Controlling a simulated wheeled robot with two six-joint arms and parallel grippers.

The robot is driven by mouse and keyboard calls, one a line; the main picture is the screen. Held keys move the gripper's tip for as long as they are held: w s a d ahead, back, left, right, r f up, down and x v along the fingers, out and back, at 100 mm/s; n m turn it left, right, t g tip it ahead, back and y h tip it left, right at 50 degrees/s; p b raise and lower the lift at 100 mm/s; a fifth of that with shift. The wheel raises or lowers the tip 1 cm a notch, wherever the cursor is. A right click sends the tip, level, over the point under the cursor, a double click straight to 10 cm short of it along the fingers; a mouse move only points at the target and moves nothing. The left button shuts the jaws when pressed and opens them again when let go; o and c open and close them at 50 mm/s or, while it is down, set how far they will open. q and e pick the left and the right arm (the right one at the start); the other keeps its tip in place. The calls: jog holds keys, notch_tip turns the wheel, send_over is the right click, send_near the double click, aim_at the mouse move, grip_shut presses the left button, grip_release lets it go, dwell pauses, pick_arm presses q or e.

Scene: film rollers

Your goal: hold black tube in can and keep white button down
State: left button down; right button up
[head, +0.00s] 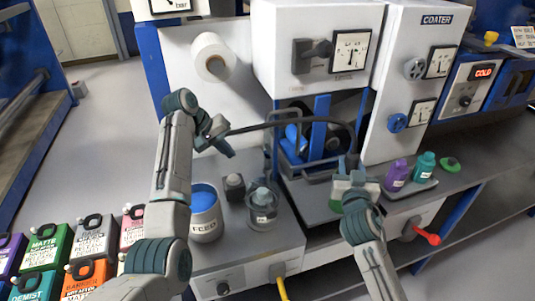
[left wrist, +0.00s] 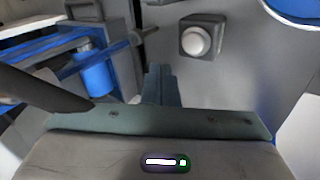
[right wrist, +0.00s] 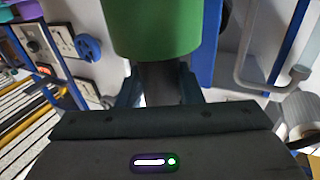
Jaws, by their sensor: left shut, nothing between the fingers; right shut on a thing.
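The FEED can (head: 205,226) holds blue liquid and stands upright on the bench. The white button (left wrist: 197,41) sits on a dark box (head: 234,188) between the can and a glass jar. My left gripper (head: 228,150) is shut and empty, above and behind the button, apart from it.
The clear jar (head: 262,212) stands right of the button box. Purple (head: 396,176) and teal (head: 424,166) bottles stand on a tray at the right. A paper roll (head: 212,56) hangs behind my left arm. Coloured canisters (head: 94,240) fill the lower left.

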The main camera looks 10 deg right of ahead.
aim_at(236, 176)
pick_arm(q)
jog(key=shift+s+d+f, duration=0.15)
jog(key=shift+d+f, duration=0.05)
jog(key=shift+f, duration=3.2)
jog(key=shift+f, duration=0.7)
dwell(0.3)
jog(key=shift+a, duration=0.1)
dwell(2.5)
jog(key=shift+r, duration=3.55)
